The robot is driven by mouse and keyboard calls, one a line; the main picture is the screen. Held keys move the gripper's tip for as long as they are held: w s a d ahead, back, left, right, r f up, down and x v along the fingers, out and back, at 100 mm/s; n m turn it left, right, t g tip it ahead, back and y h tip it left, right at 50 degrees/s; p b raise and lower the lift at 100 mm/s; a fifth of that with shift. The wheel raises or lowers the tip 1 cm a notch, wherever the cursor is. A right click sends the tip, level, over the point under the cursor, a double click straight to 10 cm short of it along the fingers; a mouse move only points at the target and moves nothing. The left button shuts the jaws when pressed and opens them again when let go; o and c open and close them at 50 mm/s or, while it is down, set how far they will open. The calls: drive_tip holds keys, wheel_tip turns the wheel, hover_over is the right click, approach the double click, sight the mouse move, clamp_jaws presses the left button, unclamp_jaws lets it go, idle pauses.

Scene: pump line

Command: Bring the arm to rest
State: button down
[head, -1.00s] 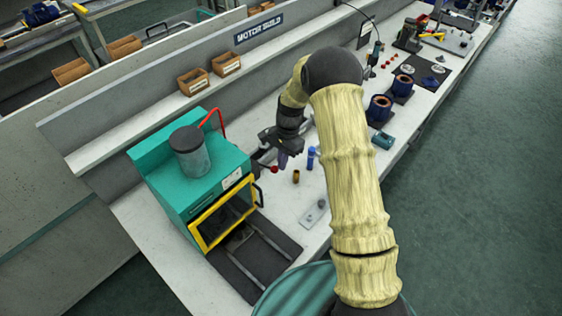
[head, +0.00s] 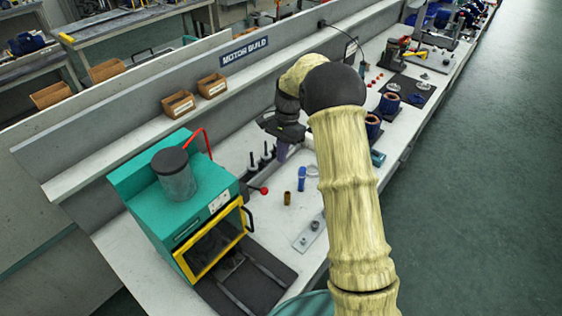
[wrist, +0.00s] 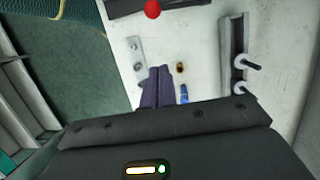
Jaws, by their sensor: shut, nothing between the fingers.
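My arm (head: 345,190), with pale ribbed sleeves, arches over the bench (head: 262,218). My gripper (head: 283,155) points down above the bench, right of the green machine (head: 180,195). Its purple-grey fingers are together and hold nothing; they also show in the wrist view (wrist: 157,82). My gripper appears clear of both.
Black pegs (head: 266,152) stand behind the bushing. A metal plate (head: 309,232) lies near the front edge. Blue motor housings (head: 389,103) stand further right. Two cardboard bins (head: 179,103) sit on the shelf.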

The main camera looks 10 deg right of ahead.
idle(0.4)
drive_tip(key=s+d+r+n+t+h, duration=0.1)
drive_tip(key=s+n, duration=0.4)
drive_tip(key=s, duration=0.7)
drive_tip(key=s+d+r+n+t, duration=0.2)
drive_tip(key=s+r+n+t, duration=0.2)
drive_tip(key=s, duration=0.9)
drive_tip(key=shift+d+n+h, duration=0.2)
drive_tip(key=shift+n+h, duration=0.2)
drive_tip(key=shift+n, duration=0.1)
